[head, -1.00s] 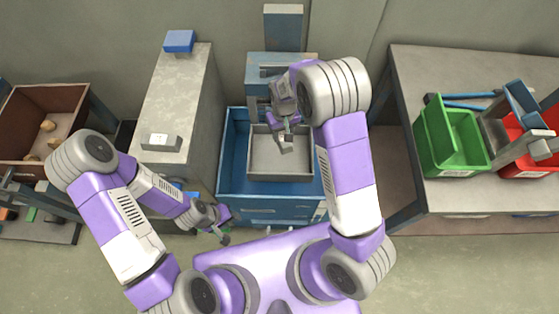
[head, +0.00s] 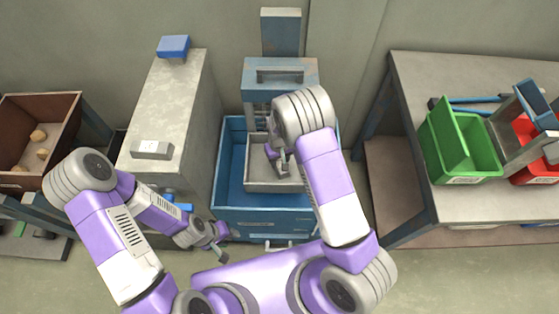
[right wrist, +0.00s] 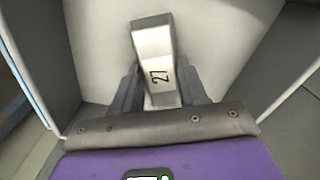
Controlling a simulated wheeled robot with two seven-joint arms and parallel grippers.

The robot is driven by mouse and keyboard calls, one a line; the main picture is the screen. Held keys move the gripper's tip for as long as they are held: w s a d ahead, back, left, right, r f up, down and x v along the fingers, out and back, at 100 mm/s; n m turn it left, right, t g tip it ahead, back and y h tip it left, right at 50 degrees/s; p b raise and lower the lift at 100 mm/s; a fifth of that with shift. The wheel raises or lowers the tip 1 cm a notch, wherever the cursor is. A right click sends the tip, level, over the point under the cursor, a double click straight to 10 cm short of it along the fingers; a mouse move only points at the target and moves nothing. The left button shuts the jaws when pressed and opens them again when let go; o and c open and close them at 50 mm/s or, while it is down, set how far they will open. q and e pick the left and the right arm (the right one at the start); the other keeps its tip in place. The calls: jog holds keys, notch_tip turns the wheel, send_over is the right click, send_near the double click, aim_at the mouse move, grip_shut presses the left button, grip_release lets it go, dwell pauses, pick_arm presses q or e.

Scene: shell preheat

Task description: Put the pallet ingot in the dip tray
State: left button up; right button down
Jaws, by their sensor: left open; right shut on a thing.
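The grey ingot, marked 27 (right wrist: 158,62), is between the fingers of my right gripper (right wrist: 158,92), which is shut on it. In the head view the right gripper (head: 279,160) is down in the grey dip tray (head: 256,183), partly hidden by my right arm. In the right wrist view pale tray walls surround the ingot; I cannot tell whether it touches the floor. My left gripper (head: 220,242) is open and empty, in front of the blue box's left corner.
The tray sits in a blue box (head: 228,165) below a blue machine (head: 268,70). A green bin (head: 455,150) stands on the right table; a brown crate (head: 72,125) is far left.

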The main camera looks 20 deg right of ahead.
aim_at(280, 162)
jog(key=shift+r, duration=0.1)
jog(key=c, duration=0.6)
grip_release()
notch_tip(280, 162, up, 12)
jog(key=p, duration=0.4)
